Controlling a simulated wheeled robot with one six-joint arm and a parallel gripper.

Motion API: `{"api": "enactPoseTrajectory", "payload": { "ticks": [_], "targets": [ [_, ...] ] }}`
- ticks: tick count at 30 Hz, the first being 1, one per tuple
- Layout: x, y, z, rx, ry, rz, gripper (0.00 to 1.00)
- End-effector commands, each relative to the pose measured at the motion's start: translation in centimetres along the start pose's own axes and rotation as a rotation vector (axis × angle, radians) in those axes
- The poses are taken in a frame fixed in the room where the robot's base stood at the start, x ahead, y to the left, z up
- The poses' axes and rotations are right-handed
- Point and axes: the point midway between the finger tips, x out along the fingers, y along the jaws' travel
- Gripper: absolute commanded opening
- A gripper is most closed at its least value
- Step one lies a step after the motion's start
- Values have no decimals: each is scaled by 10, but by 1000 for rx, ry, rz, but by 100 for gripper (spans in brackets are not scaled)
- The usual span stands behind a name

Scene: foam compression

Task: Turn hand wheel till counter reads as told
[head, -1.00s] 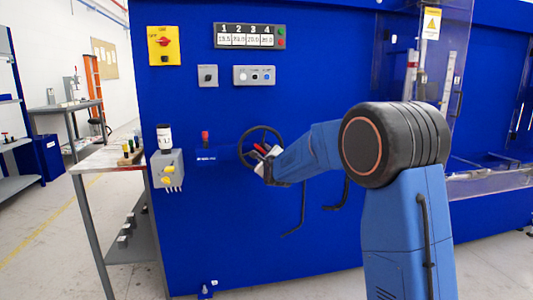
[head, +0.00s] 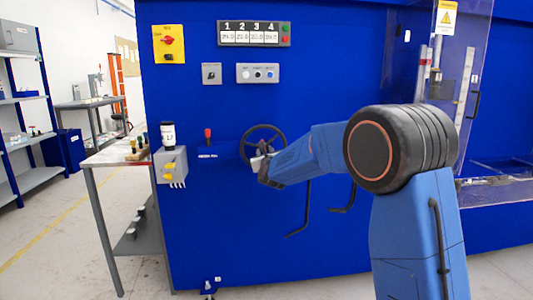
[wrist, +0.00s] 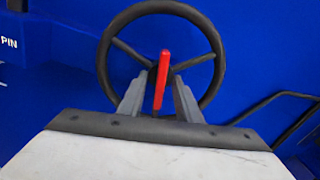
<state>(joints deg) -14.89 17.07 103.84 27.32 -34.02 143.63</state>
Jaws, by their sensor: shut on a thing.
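The black hand wheel (head: 263,126) is mounted on the blue machine front; its rim and spokes also show in the wrist view (wrist: 102,62). My gripper (head: 259,161) is at the wheel's lower part. In the wrist view, its two grey fingers (wrist: 157,97) are shut on a slim red handle (wrist: 161,78) in front of the wheel. How the handle joins the wheel is hidden. The counter (head: 253,33) is a dark panel high on the machine with several numbered windows; its digits are too small to read surely.
A red lever (head: 208,135) stands left of the wheel. A grey box (head: 170,166) with yellow knobs is further left, beside a table (head: 112,157). Bent black bars (head: 307,210) hang below right of the wheel. A clear guard (head: 455,80) is at the right.

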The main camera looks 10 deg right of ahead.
Motion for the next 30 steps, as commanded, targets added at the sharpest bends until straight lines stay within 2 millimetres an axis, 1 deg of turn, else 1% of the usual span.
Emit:
{"api": "enactPoseTrajectory", "payload": {
  "ticks": [1,12,13,15,25,28,30],
  "targets": [
    [0,1,-4,4,6,1,0],
    [0,1,-4,7,6,1,0],
    [0,1,-4,7,6,1,33],
    [0,1,-4,7,6,1,50],
    [-1,0,-1,7,2,0,50],
    [-7,0,0,7,1,0,50],
    [-15,0,-1,7,2,1,50]
  ]
}}
